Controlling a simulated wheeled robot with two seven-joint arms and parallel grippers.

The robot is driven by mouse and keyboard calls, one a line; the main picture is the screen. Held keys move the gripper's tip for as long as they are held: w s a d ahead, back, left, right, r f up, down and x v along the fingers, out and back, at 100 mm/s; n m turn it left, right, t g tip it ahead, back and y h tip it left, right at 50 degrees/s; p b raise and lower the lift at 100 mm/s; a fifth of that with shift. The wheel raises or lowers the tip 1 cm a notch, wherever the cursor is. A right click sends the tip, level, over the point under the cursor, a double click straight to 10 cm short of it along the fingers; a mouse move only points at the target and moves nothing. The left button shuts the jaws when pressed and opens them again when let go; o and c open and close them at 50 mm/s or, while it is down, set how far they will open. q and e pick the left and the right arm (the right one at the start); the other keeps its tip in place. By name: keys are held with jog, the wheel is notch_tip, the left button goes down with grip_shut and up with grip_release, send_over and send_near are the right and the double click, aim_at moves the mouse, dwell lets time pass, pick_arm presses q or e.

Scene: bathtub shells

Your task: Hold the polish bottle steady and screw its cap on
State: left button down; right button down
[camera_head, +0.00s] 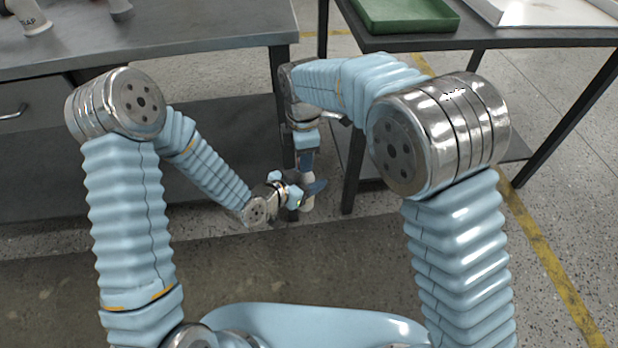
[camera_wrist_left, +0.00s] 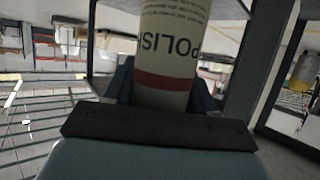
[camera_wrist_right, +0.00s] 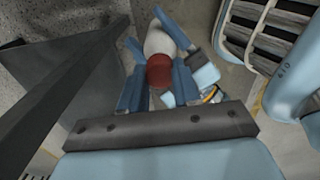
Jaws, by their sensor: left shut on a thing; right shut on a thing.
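The polish bottle (camera_wrist_left: 170,45) is pale with dark print and a dark red band. My left gripper (camera_wrist_left: 162,85) is shut on its body, with one blue finger on each side. The pale bottle (camera_wrist_right: 160,42) lies in line beyond the cap. I cannot tell how far the cap is threaded.
A grey workbench (camera_head: 180,35) stands at the upper left, and a dark table (camera_head: 490,41) with a green tray (camera_head: 405,14) at the upper right. The grippers are low between them, near the right table's leg (camera_head: 353,170). Open floor (camera_head: 340,250) lies in front.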

jog(key=m, duration=0.5)
jog(key=shift+m, duration=0.4)
jog(key=m, duration=0.8)
jog(key=shift+m, duration=0.3)
jog(key=c, duration=0.8)
grip_release()
jog(key=shift+r, duration=2.2)
